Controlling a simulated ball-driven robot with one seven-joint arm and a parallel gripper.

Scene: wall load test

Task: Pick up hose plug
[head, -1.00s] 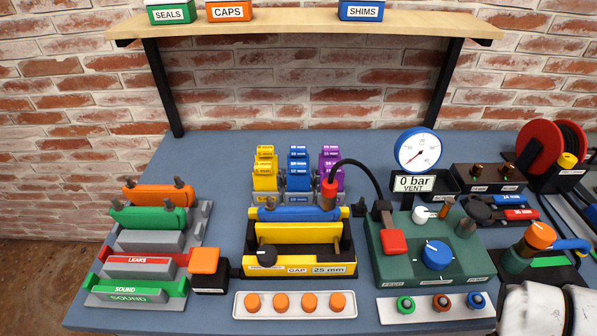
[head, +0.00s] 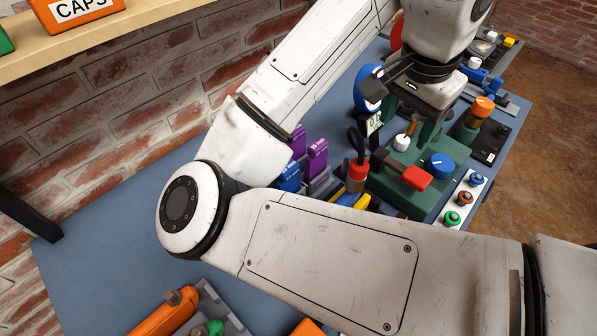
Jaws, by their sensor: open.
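The hose plug (head: 357,169) is a red collar with a brown lower end, and a black hose loops up from its top. In the head view it stands upright at the yellow and blue fixture (head: 363,203), right of the purple blocks; my forearm hides most of that fixture. My gripper (head: 388,90) is open above the green test unit, up and right of the plug and apart from it. Its dark fingers reach left in front of the blue-rimmed gauge (head: 368,95). The far finger is hard to make out.
The green unit (head: 400,190) carries a red block (head: 415,178), a blue knob (head: 440,165) and a white knob. A white strip (head: 470,190) holds coloured plugs. Purple blocks (head: 316,158) stand left of the hose plug. The blue bench (head: 120,265) is bare at left.

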